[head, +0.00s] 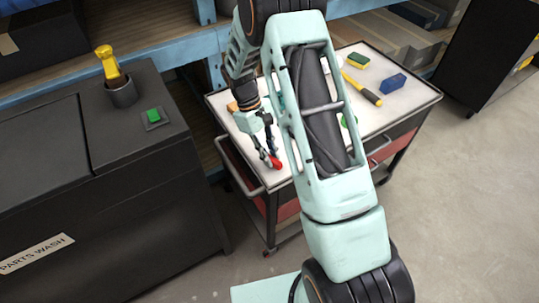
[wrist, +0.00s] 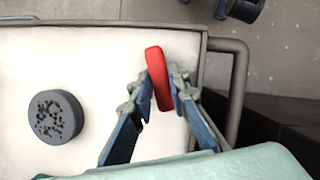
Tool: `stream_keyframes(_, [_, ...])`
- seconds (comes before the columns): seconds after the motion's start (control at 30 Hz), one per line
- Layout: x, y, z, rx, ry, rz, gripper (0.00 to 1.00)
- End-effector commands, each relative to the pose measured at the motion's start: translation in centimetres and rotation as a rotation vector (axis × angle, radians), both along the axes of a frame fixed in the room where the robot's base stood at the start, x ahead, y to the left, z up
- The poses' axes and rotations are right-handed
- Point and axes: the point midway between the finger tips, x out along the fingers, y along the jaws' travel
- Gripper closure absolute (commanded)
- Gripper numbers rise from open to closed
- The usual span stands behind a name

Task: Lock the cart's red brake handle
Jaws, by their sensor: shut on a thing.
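The red brake handle (wrist: 157,75) is at the edge of the cart's white top, near the push bar. It also shows as a small red shape in the head view (head: 274,162). My gripper (wrist: 161,78) is shut on the handle, with one finger on each side of it. In the head view my gripper (head: 269,160) reaches down to the near left corner of the cart (head: 300,178). The handle's base and pivot are hidden, and I cannot tell whether it is locked.
A dark round puck (wrist: 56,117) lies on the cart top. A black parts washer (head: 150,185) stands left. Open floor (head: 455,200) lies right.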

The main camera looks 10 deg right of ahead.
Motion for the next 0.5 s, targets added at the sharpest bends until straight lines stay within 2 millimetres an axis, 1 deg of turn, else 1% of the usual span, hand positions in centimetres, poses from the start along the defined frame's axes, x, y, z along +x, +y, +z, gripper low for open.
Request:
stream_keyframes(0.2, [0.11,-0.12,0.05,0.0,-0.001,-0.165,1.0])
stream_keyframes(0.5, [0.13,-0.23,0.06,-0.001,-0.001,-0.306,1.0])
